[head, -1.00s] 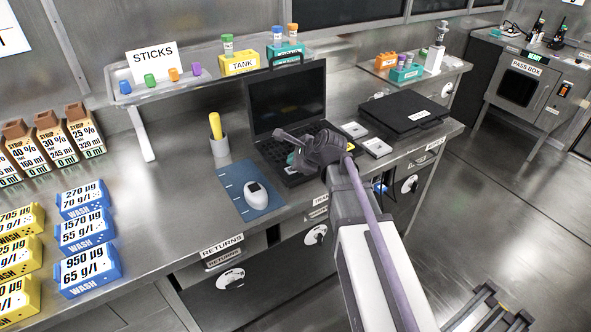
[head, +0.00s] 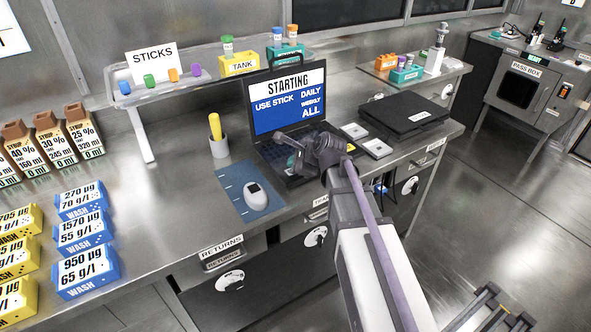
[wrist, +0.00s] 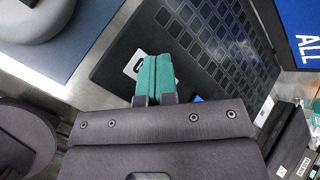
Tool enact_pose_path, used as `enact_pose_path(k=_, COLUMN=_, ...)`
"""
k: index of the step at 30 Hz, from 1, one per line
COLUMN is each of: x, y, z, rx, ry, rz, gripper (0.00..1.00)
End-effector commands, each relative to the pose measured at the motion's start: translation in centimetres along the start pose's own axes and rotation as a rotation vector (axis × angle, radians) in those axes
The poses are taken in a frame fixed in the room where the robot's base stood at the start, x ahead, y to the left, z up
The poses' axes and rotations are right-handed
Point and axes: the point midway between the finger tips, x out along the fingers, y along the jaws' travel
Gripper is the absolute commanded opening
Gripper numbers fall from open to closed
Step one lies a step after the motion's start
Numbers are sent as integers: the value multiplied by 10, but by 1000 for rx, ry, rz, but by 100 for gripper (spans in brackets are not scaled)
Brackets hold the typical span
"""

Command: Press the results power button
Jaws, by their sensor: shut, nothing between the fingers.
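The results laptop (head: 288,105) stands open on the bench. Its screen is lit blue and reads "STARTING", "USE STICK", "DAILY", "WEEKLY", "ALL". My gripper (head: 293,160) is over the near part of the keyboard base, its fingers pointing down. In the wrist view, the teal fingertips (wrist: 154,76) are shut together with nothing between them. They are close beside a white patch with a dark mark (wrist: 135,66) on the keyboard base (wrist: 185,50), probably the power button or its label. The fingertips partly cover it, and I cannot tell whether they touch it.
A white mouse (head: 256,196) lies on a blue mat (head: 236,184) left of the laptop. A grey cup (head: 219,146) with a yellow item stands behind the mat. Small white boxes (head: 376,148) and a closed black case (head: 404,116) lie to the right.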

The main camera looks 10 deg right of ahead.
Motion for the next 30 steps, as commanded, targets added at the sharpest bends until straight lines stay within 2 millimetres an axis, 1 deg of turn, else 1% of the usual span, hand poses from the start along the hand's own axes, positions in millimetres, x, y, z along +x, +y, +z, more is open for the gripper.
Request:
enact_pose_path(k=8, x=0, y=0, z=0, rx=0, ry=0, rz=0, gripper=0)
enact_pose_path(k=18, x=-12, y=-9, z=9, rx=0, ry=0, rz=0, gripper=0)
enact_pose_path(k=27, x=-11, y=-8, z=8, rx=0, ry=0, rz=0, gripper=0)
enact_pose_path(k=30, x=-15, y=-11, z=11, rx=0, ry=0, rz=0, gripper=0)
